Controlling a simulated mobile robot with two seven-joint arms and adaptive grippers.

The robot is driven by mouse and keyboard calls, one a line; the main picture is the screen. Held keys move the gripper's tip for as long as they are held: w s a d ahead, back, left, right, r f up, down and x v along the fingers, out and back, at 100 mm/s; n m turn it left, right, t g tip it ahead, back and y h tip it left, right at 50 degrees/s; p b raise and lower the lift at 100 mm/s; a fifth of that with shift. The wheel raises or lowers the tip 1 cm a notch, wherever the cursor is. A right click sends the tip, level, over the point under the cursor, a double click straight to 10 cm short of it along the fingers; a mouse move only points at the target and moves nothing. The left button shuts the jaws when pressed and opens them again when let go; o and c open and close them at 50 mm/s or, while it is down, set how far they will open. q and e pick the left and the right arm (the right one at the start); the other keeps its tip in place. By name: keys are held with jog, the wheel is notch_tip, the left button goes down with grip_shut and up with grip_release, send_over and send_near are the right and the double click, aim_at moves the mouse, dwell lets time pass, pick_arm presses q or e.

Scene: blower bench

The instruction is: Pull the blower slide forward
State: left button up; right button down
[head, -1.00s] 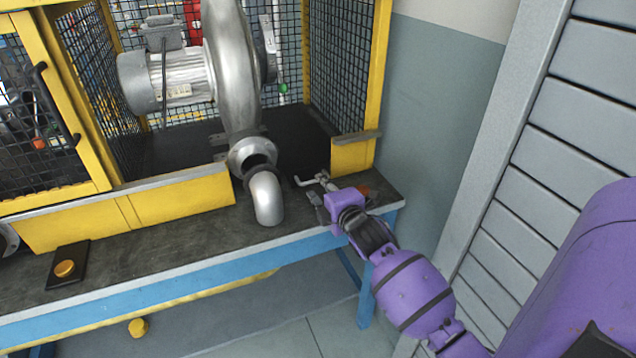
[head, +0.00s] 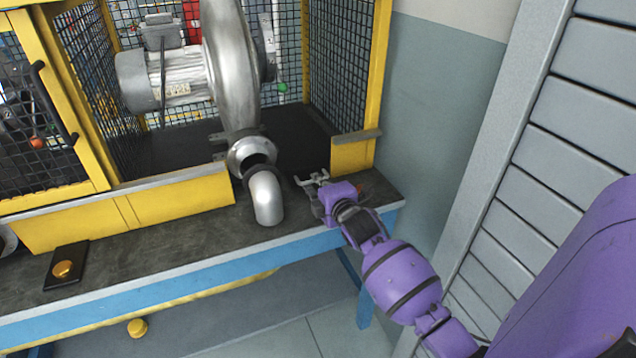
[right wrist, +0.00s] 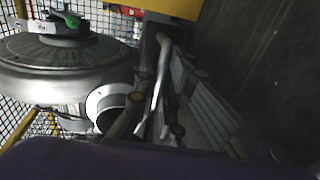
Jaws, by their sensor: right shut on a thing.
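The blower (head: 235,75) is a silver round housing with a grey motor (head: 165,80), standing inside the yellow mesh enclosure. Its bent outlet pipe (head: 268,198) curves down over the bench front. A bent pale metal handle (head: 313,180) sits on the bench to the right of the pipe; I take it for the slide's handle. My right gripper (head: 318,196) is shut on this handle. In the right wrist view the handle (right wrist: 160,75) runs between the fingers of the gripper (right wrist: 155,112). The slide itself is hard to make out. My left gripper is out of view.
The dark bench top (head: 150,238) has a blue front edge. A yellow post and corner panel (head: 352,157) stand close behind the right gripper. A slatted grey panel (head: 540,180) is at the right.

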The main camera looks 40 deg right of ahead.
jog(key=shift+s, duration=0.15)
jog(key=p+v, duration=0.2)
jog(key=v, duration=0.1)
jog(key=f+p+v, duration=0.1)
jog(key=v, duration=0.1)
jog(key=shift+s+a+r+p, duration=0.1)
jog(key=shift+s+p, duration=0.2)
jog(key=shift+p, duration=0.05)
jog(key=shift+s+a, duration=0.1)
jog(key=shift+s, duration=0.3)
jog(key=c, duration=1.9)
grip_release()
jog(key=shift+o, duration=0.2)
jog(key=v, duration=1.1)
jog(key=shift+s, duration=0.4)
